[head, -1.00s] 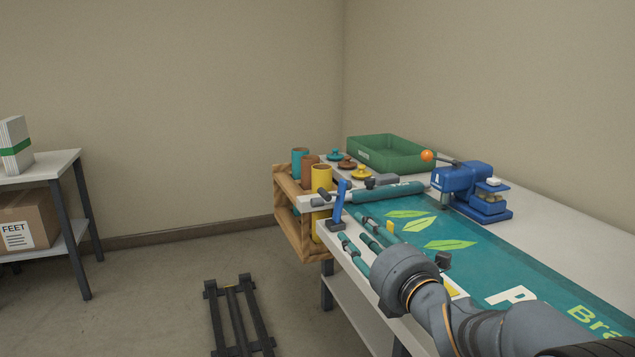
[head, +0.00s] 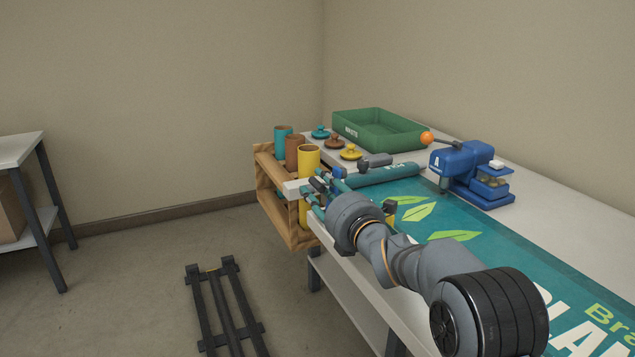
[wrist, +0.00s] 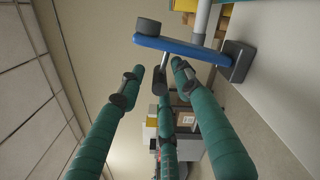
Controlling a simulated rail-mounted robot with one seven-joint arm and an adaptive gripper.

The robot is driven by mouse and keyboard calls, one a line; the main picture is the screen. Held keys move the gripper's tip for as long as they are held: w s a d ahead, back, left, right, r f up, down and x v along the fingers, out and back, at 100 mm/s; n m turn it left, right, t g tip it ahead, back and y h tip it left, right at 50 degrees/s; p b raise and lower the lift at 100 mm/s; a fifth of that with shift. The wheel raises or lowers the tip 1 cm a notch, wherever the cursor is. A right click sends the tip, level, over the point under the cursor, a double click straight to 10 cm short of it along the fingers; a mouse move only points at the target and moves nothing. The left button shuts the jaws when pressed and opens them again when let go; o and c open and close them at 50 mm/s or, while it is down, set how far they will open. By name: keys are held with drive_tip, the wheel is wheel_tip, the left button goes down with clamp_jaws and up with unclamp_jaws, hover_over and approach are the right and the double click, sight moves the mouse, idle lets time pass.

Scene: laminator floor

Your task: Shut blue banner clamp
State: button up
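The blue banner clamp shows in the wrist view as a blue lever bar (wrist: 182,48) with a dark knob at one end and a dark block at the other. In the head view, only a small bit of the blue clamp (head: 318,184) shows at the table's front left edge, mostly hidden by my gripper. My gripper (wrist: 157,82) has three teal fingers, spread and empty, with their tips close to the lever. The gripper also shows in the head view (head: 324,190). I cannot tell whether a fingertip touches the lever.
A teal banner (head: 410,213) lies on the white table, its roll (head: 382,174) behind the clamp. A wooden rack (head: 268,192) with coloured tubes stands at the table's left end. A blue press (head: 466,168) and green tray (head: 378,131) are further back. A floor frame (head: 228,312) lies left.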

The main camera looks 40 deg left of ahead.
drive_tip(key=shift+w+a, duration=0.3)
drive_tip(key=shift+a, duration=0.25)
drive_tip(key=c, duration=0.3)
clamp_jaws()
idle(0.3)
